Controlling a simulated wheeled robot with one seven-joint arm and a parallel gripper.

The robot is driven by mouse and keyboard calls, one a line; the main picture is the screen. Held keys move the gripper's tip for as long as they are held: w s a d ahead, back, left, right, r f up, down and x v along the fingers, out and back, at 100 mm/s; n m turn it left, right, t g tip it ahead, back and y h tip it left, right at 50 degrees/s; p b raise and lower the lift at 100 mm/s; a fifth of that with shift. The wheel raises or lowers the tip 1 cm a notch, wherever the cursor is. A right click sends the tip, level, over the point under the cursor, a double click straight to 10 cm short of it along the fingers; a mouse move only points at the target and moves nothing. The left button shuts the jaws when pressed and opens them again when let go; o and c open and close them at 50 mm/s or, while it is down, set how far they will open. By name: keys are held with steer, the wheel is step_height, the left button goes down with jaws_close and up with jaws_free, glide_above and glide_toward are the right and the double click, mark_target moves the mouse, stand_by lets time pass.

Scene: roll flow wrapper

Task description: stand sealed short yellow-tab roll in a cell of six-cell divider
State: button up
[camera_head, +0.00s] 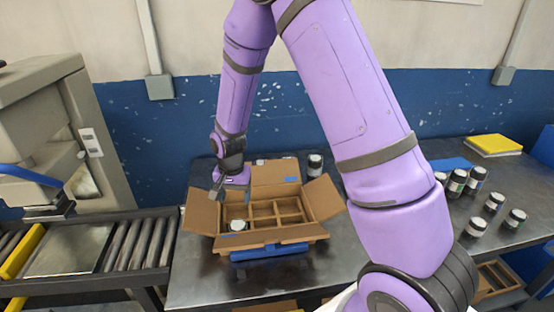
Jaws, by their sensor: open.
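The six-cell divider (263,211) sits inside an open cardboard box (263,236) on the metal table. A pale-topped roll (238,225) stands in the front left cell. I cannot make out a yellow tab on it. My gripper (231,193) is above the left side of the box, behind and above that roll. It is open and looks empty, apart from the roll. The gripper hides part of the back left cell. The other cells that I can see look empty.
Another roll (315,164) stands behind the box. Several dark jar-like rolls (476,227) stand on the right of the table. A yellow pad (494,144) lies at the back right. A roller conveyor (130,246) is on the left. The box flaps spread outward.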

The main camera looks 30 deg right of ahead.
steer(key=s+d+r+n+t, duration=0.15)
steer(key=s+r, duration=0.35)
steer(key=r, duration=0.6)
steer(key=s+d+r+n+t, duration=0.15)
steer(key=s+r, duration=0.35)
steer(key=r, duration=0.7)
steer(key=s+d+r+n, duration=0.1)
steer(key=s+r, duration=0.2)
steer(key=s, duration=0.3)
steer(key=s+d+r+n+t, duration=0.1)
steer(key=s+r+n, duration=0.1)
steer(key=s, duration=0.4)
steer(key=s+d+r+n+t, duration=0.1)
steer(key=s+r, duration=0.4)
steer(key=s, duration=0.1)
steer(key=shift+s+d, duration=0.25)
steer(key=shift+s, duration=0.05)
